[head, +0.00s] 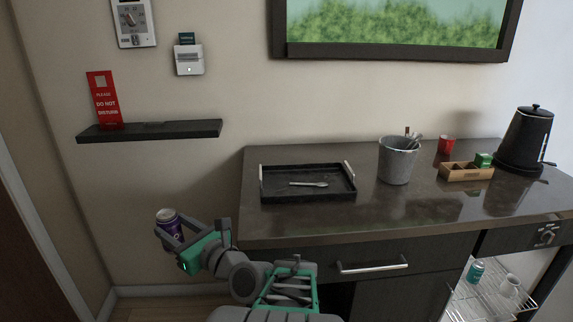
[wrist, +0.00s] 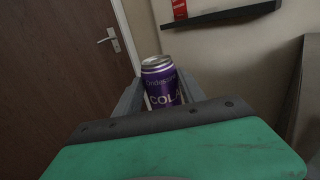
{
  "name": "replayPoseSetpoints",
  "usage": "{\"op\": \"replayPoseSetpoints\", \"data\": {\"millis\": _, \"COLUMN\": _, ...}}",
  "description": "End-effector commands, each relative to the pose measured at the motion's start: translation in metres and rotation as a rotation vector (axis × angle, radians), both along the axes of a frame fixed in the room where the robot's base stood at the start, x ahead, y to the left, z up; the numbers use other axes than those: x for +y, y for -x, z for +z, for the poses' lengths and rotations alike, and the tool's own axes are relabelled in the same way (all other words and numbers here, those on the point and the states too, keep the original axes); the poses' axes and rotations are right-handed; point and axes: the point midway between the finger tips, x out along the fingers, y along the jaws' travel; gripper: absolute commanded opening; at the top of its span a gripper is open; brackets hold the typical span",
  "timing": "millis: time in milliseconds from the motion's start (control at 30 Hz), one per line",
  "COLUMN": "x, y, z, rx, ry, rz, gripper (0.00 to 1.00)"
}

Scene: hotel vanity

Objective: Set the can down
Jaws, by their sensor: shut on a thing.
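A purple cola can (head: 168,222) with a silver top is held in my gripper (head: 178,238), to the left of the counter in the head view. The can also shows in the wrist view (wrist: 161,85), roughly upright between the two fingers, with its lower part hidden by my gripper's body. My gripper is shut on it. The can is in the air, apart from the dark counter (head: 300,226) and below the wall shelf.
Bare counter lies in front of the tray and bucket. A wall shelf (head: 150,131) holds a red sign (head: 103,98). A door (wrist: 60,75) is at left.

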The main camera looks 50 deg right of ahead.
Motion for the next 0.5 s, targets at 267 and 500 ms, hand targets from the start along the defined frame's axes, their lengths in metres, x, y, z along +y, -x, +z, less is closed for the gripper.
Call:
{"op": "replayPoseSetpoints", "data": {"millis": 267, "x": -0.165, "y": 0.094, "z": 0.115, "rx": -0.001, "ry": -0.003, "rz": -0.340, "gripper": 0.00}}
{"op": "replayPoseSetpoints", "data": {"millis": 500, "x": -0.244, "y": 0.187, "z": 0.166, "rx": -0.008, "ry": 0.001, "rz": -0.554, "gripper": 0.00}}
